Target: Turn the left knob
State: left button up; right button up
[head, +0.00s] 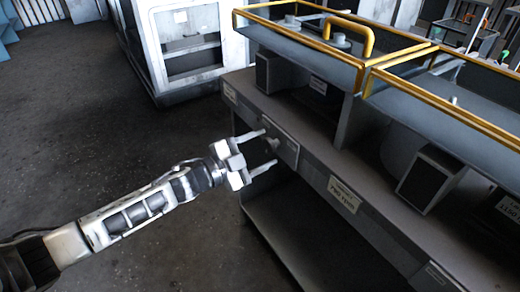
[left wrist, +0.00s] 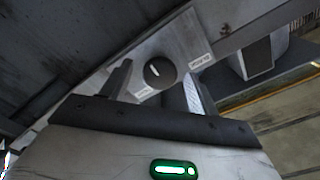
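The left knob (left wrist: 160,73) is a dark round dial with a white pointer mark on a pale grey panel (left wrist: 188,45). In the left wrist view it shows between the two fingertips of my left gripper (left wrist: 156,69). In the head view my left gripper (head: 269,147) faces the front of the workbench (head: 309,165), its two fingers spread on either side of the knob (head: 271,143). A gap shows between each finger and the knob, so the gripper is open and not holding it. I cannot tell how deep the fingertips reach around it. My right gripper is not in view.
Yellow-railed trays (head: 300,50) sit above the workbench, with dark box-like blocks (head: 430,178) beneath them. Small labels (head: 344,193) mark the bench front, and a lower shelf (head: 290,240) lies under it. A white cabinet (head: 185,45) stands behind. The floor at left is clear.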

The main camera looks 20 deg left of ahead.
pick_arm(q)
jog(key=v, duration=1.6)
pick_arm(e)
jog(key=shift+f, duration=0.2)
pick_arm(q)
jog(key=shift+f, duration=0.1)
jog(key=s+d+f+n+g+y+p, duration=0.2)
jog(key=s+d+f+n+g+y, duration=0.1)
jog(key=s+d+f+n+y, duration=0.4)
jog(key=s+d+f+n, duration=0.3)
jog(key=d+n, duration=0.3)
jog(key=n, duration=0.1)
jog(key=shift+s+n+g+y, duration=0.3)
jog(key=shift+s+n, duration=0.05)
jog(key=shift+n, duration=0.05)
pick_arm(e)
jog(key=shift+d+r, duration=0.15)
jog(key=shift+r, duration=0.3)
pick_arm(q)
jog(key=shift+a, duration=0.1)
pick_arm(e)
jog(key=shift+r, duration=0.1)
